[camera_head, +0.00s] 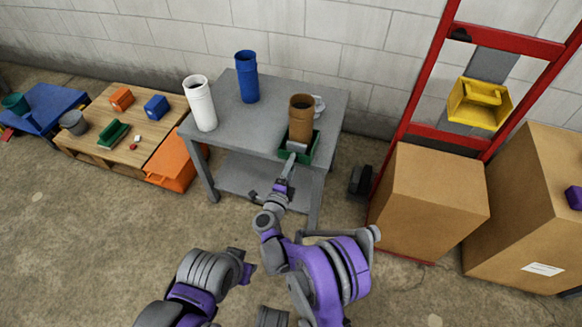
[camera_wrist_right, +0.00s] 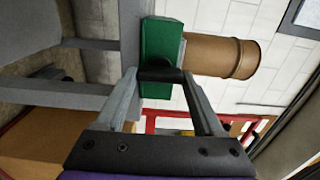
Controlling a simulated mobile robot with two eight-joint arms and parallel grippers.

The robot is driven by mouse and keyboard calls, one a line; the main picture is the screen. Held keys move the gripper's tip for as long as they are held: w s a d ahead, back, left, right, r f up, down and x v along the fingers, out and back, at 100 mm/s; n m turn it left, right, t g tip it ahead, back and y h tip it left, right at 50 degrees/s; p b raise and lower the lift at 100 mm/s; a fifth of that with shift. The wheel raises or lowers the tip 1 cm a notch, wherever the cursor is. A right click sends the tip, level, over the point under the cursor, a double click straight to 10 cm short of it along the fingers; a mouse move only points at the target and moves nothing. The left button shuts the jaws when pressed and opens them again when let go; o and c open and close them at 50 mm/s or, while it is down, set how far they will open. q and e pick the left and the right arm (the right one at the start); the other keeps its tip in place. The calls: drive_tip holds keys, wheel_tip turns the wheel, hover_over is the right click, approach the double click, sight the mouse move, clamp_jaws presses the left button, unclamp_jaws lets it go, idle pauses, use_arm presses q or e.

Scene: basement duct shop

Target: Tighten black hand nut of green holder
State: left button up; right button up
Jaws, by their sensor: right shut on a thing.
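The green holder (camera_head: 312,150) sits at the front right corner of the grey table, with a brown pipe (camera_head: 301,120) standing upright in it. In the wrist view, the green holder (camera_wrist_right: 160,38) and brown pipe (camera_wrist_right: 222,55) appear turned sideways. The black hand nut (camera_wrist_right: 160,75) is on the holder's near side, between my right fingertips. My right gripper (camera_head: 291,158) reaches the holder from the front and is shut on the nut. The nut cannot be made out in the head view. Part of my left arm shows at the bottom, but its fingers do not.
A white pipe (camera_head: 200,104) and a blue pipe (camera_head: 246,78) stand on the grey table (camera_head: 226,134). Cardboard boxes (camera_head: 430,195) and a red rack (camera_head: 418,85) are at right.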

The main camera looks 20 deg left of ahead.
idle(0.5)
drive_tip(key=o, duration=1.4)
drive_tip(key=s+p, duration=0.1)
drive_tip(key=s, duration=0.9)
drive_tip(key=shift+s+a, duration=0.15)
drive_tip(key=shift+s, duration=0.25)
